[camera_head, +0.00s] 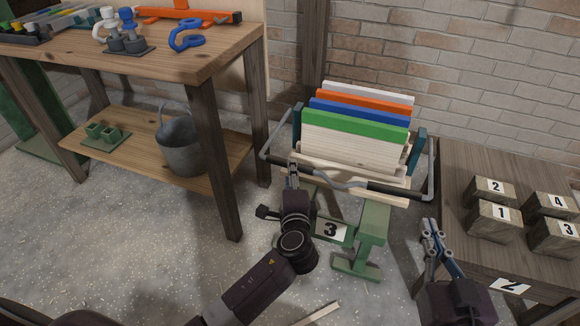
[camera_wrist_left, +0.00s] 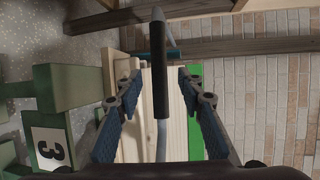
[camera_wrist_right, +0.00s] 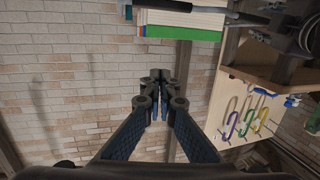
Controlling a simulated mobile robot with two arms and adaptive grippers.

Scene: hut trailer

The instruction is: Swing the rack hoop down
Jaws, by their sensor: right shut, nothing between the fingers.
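The rack (camera_head: 416,150) holds upright boards with white, orange, blue and green top edges. Its grey metal hoop (camera_head: 433,165) runs round the front of the boards, with black sleeves (camera_head: 386,190) on its front bar. My left gripper (camera_head: 292,176) is at the left part of that bar. In the left wrist view the black sleeve (camera_wrist_left: 160,75) lies between the open fingers (camera_wrist_left: 160,105), with gaps on both sides. My right gripper (camera_head: 433,245) is shut and empty, right of the rack; its closed fingers also show in the right wrist view (camera_wrist_right: 160,100).
A wooden table (camera_head: 455,165) with several numbered blocks stands at right. A brick wall is behind.

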